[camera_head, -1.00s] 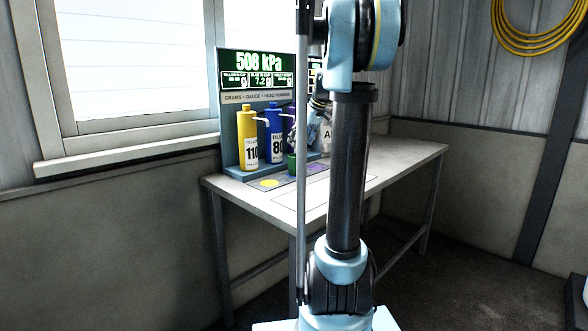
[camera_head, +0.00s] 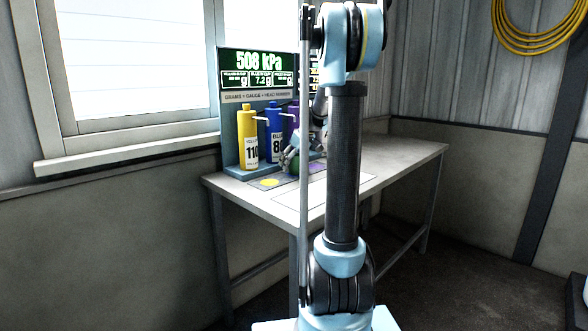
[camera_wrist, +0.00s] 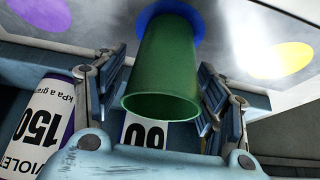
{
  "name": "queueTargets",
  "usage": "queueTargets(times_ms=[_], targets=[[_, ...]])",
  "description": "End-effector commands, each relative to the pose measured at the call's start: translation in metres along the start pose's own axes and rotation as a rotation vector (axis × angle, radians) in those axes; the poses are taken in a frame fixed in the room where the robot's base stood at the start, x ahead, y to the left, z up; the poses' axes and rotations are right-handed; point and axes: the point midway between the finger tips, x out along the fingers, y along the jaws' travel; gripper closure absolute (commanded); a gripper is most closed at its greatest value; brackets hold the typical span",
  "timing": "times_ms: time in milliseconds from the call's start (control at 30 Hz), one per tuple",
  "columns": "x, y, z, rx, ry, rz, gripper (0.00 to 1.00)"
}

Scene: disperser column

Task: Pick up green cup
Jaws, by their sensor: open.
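The green cup (camera_wrist: 163,69) stands on a blue spot (camera_wrist: 203,28) on the table in the wrist view. Its open rim faces my camera. My gripper (camera_wrist: 165,85) is open, with one finger on each side of the cup. A small gap shows on the right; whether the left finger touches cannot be told. In the head view my gripper (camera_head: 289,158) is low at the table in front of the blue bottle, and the green cup (camera_head: 294,164) shows only in part behind it.
A yellow bottle (camera_head: 249,140), a blue bottle (camera_head: 273,130) and a partly hidden violet bottle (camera_head: 293,118) stand before the display panel (camera_head: 258,68). A yellow spot (camera_head: 269,183) and a purple spot (camera_head: 316,168) flank the cup. The right part of the table (camera_head: 400,152) is clear.

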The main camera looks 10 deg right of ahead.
Motion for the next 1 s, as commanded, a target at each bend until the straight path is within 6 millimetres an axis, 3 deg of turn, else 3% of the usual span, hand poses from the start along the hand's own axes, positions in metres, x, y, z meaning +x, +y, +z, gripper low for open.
queueTargets(times_ms=[100,367,500,600,1000], targets=[[0.0090,-0.0005,-0.0002,-0.001,0.000,-0.001,0.34],[0.0106,-0.0007,-0.0001,0.000,0.000,-0.001,0.34],[0.0105,-0.0007,-0.0002,0.000,0.000,-0.001,0.66],[0.0105,-0.0008,-0.0003,0.000,0.000,-0.001,0.83],[0.0091,-0.0015,-0.0017,-0.001,0.000,-0.001,0.83]])
